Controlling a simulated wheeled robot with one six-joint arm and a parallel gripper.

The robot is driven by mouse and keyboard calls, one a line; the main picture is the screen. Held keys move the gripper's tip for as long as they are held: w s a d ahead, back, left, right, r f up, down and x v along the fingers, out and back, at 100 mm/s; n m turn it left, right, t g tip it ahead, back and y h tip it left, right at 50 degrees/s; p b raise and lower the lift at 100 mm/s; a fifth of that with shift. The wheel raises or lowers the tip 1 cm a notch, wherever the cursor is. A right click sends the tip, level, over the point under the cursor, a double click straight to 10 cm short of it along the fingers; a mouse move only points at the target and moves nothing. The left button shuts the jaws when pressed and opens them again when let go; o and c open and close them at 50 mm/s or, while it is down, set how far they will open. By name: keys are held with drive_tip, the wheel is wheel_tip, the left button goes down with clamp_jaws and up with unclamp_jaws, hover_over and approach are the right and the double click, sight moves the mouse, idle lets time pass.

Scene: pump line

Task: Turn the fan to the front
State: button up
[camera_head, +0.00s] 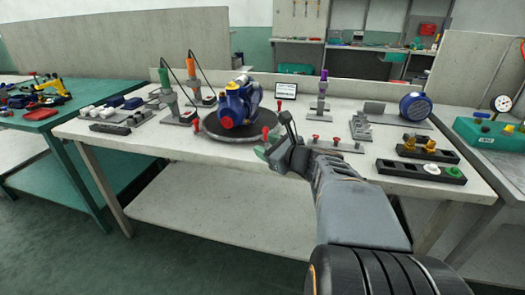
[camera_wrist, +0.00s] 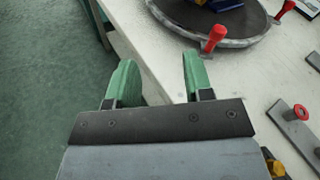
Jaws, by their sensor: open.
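A blue pump unit (camera_head: 240,105) with red parts sits on a round dark turntable (camera_head: 213,137) on the white workbench. I cannot make out which end of the pump is the fan. Red upright handles stand around the turntable rim, one at left (camera_head: 196,126), one at front right (camera_head: 265,133) and one at back right (camera_head: 279,105). My gripper (camera_wrist: 158,78) is open and empty, with green fingers, at the bench's front edge. In the wrist view the front-right handle (camera_wrist: 214,38) is just beyond the right finger, apart from it.
A plate with red knobs (camera_head: 334,145) lies right of my gripper. Black trays with brass and coloured parts (camera_head: 422,170) and a blue motor (camera_head: 415,106) are farther right. Orange and green tools on stands (camera_head: 166,85) are behind left. A small screen (camera_head: 286,90) stands behind the turntable.

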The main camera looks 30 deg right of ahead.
sight(267, 130)
drive_tip(key=d+m+h, duration=0.1)
drive_tip(key=d, duration=0.1)
drive_tip(key=d+f+m+t+b, duration=0.1)
drive_tip(key=d+m, duration=0.1)
drive_tip(key=d+m+t+h+b, duration=0.1)
drive_tip(key=m, duration=0.1)
drive_tip(key=shift+d+f+h, duration=0.25)
drive_tip(key=shift+d+h, duration=0.05)
drive_tip(key=shift+d, duration=0.1)
drive_tip(key=shift+w+d+m+b, duration=0.15)
drive_tip(key=shift+d+m+b, duration=0.15)
drive_tip(key=shift+b, duration=0.1)
drive_tip(key=shift+h, duration=0.3)
drive_tip(key=w+b, duration=0.2)
drive_tip(key=w, duration=1.1)
drive_tip(key=shift+w+a+r, duration=0.1)
drive_tip(key=shift+c, duration=0.5)
clamp_jaws()
